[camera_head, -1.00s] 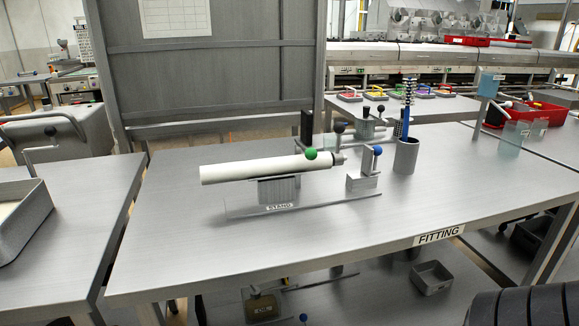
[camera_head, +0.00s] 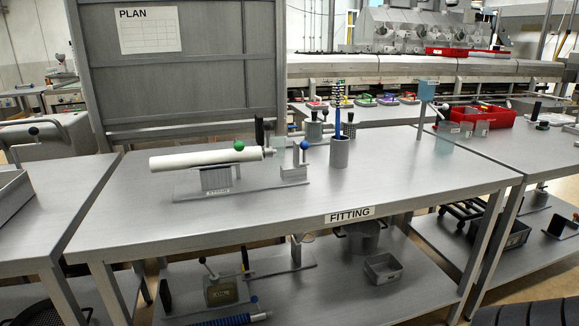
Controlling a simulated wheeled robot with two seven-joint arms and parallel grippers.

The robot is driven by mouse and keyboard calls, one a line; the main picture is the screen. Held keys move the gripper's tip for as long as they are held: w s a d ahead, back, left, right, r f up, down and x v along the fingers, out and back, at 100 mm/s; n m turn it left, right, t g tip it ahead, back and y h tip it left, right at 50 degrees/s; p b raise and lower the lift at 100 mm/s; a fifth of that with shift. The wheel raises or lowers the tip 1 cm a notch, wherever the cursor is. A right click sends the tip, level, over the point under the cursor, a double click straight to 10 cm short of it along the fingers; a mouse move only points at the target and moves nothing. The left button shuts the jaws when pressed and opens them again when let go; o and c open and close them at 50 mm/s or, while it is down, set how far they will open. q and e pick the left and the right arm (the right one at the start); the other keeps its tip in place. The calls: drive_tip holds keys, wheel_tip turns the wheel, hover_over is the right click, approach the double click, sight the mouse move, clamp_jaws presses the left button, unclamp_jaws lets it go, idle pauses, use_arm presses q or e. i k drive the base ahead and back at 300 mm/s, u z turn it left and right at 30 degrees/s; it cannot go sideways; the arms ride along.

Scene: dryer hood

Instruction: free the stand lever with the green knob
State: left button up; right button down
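The green knob (camera_head: 239,145) shows on the stand (camera_head: 215,179), just above a white cylinder (camera_head: 190,160) that lies across it. The lever under the knob is too small to make out. The stand is on the metal table marked FITTING (camera_head: 400,182), left of its middle. A post with a blue knob (camera_head: 304,146) stands at the right end of the stand's plate. Neither of my grippers is in view.
A grey cup (camera_head: 339,153) with a blue brush stands right of the stand. A clear panel (camera_head: 436,143) stands near the table's right end. The table's front and right are mostly bare. A lower shelf holds a grey bin (camera_head: 382,268) and other fittings.

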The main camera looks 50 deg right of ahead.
sight(239, 146)
drive_tip(key=z, duration=0.9)
drive_tip(key=i, duration=0.25)
drive_tip(key=u, duration=0.15)
